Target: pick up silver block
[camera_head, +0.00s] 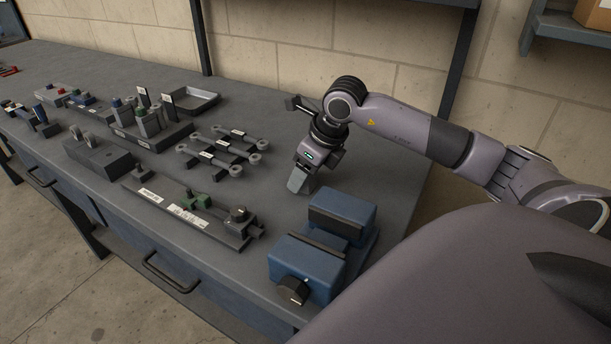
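My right gripper (300,184) points down at the grey bench top, behind the blue vise. A light grey, flat-sided shape shows at its lower end. I cannot tell whether this is a finger or a silver block between the fingers, nor whether the gripper is open or shut. No separate silver block stands out clearly. My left gripper is not in view.
The blue vise (308,268) stands at the near right bench corner. A long dark fixture (165,205) lies along the front edge. Several link-shaped parts (222,150) and a metal tray (197,98) lie behind it. The bench (250,95) is clear towards the wall.

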